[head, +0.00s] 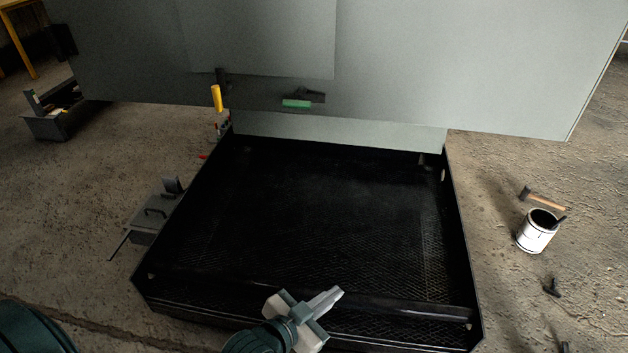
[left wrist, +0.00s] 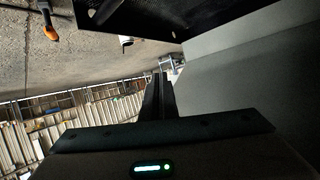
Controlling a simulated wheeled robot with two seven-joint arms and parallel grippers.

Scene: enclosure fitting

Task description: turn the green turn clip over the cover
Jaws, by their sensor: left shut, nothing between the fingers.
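The green turn clip (head: 297,103) lies about level on the grey enclosure wall in the head view, with a dark piece (head: 312,96) beside it. The cover (head: 262,40) looks like a flat grey plate on the same wall. The clip sits below the cover's lower edge, apart from it. My left gripper (head: 329,300) is shut and empty over the near end of the black tray, well away from the clip. Its closed fingers (left wrist: 158,95) show in the left wrist view, where I cannot make out the clip. My right gripper is not in view.
A yellow handle (head: 216,97) hangs left of the clip. The black mesh-floored tray (head: 462,255) has raised sides and looks empty. A grey box (head: 152,215) stands left of it; a white can (head: 537,232) stands right. The space above the tray is open.

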